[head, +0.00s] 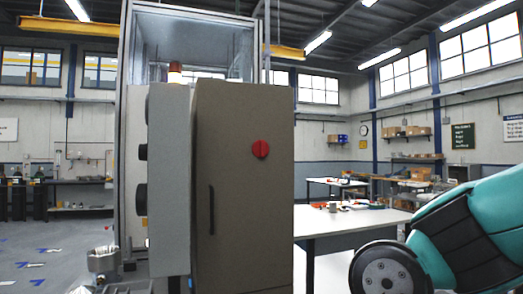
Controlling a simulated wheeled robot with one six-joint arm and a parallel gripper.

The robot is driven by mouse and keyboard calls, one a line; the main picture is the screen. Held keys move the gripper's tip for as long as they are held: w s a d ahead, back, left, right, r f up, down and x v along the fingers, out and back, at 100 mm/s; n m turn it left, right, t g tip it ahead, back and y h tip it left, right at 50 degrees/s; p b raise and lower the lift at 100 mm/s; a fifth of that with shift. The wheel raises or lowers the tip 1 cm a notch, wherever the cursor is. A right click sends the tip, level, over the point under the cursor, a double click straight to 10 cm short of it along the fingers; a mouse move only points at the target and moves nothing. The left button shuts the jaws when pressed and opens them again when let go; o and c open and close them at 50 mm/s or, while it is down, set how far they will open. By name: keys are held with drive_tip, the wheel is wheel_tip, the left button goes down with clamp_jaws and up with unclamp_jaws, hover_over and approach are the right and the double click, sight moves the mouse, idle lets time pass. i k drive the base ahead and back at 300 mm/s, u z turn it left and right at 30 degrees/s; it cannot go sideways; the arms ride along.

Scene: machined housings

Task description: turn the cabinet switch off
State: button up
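The cabinet (225,215) stands upright in the middle of the head view, with a brown-grey front door. The switch (260,148) is a red rotary knob on the upper right part of that door. It is small here, and I cannot tell clearly which way its handle points. A dark vertical door handle (212,210) is lower down on the left side of the door. The door looks closed. My teal and black arm shows at the lower right, apart from the cabinet. My gripper is not in view.
A grey side box (168,180) adjoins the cabinet's left, with an amber beacon (174,72) above. A metal part (104,259) stands at lower left. White tables (345,221) with small items stand behind, right. The space before the door looks clear.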

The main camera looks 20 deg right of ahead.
sight(260, 148)
drive_tip(key=k, duration=0.6)
drive_tip(key=u, duration=0.75)
drive_tip(key=i, duration=1.4)
drive_tip(key=z, duration=0.8)
